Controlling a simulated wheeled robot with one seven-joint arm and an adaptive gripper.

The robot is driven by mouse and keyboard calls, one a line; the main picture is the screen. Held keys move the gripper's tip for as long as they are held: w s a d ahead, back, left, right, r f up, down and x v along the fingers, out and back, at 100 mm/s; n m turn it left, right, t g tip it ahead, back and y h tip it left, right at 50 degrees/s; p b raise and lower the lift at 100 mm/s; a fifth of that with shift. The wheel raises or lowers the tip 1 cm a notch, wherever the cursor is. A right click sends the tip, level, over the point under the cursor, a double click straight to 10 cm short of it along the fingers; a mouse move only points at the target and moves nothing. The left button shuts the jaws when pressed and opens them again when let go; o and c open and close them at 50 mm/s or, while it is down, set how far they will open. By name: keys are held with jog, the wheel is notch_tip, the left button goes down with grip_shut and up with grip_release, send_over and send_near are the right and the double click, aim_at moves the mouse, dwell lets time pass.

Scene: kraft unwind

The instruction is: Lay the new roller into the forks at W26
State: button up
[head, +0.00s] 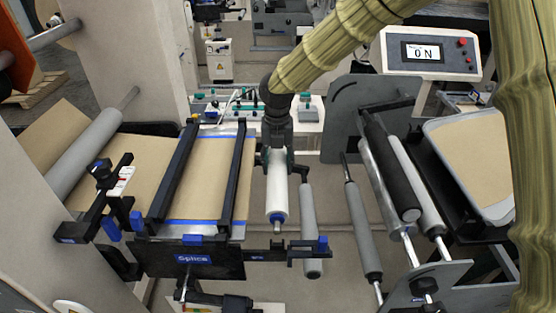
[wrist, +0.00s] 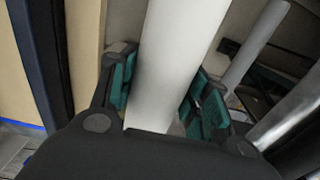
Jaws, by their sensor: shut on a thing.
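My gripper (head: 277,155) is shut on a white roller (head: 277,196) in the middle of the head view. The roller has a blue band and a small shaft end at its near end, and it hangs in the air to the right of the splice table. In the wrist view the teal pads of my gripper (wrist: 163,92) sit on both sides of the white roller (wrist: 172,50). No W26 label is readable, so I cannot tell which forks are meant. A black bracket with a blue end (head: 308,250) lies just right of the roller's near end.
The splice table (head: 192,258) with two black bars over brown paper stands at left. A grey roller (head: 309,215) is close on the right, with more rollers (head: 362,230) beyond. A display reading 0 N (head: 430,52) and a grey-rimmed panel (head: 497,213) are at right.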

jog(key=shift+f, duration=1.25)
jog(key=shift+f, duration=0.35)
jog(key=shift+f+b, duration=0.3)
jog(key=shift+f, duration=1.15)
jog(key=shift+f, duration=0.3)
dwell(0.5)
jog(key=o, duration=1.5)
jog(key=shift+o, duration=0.2)
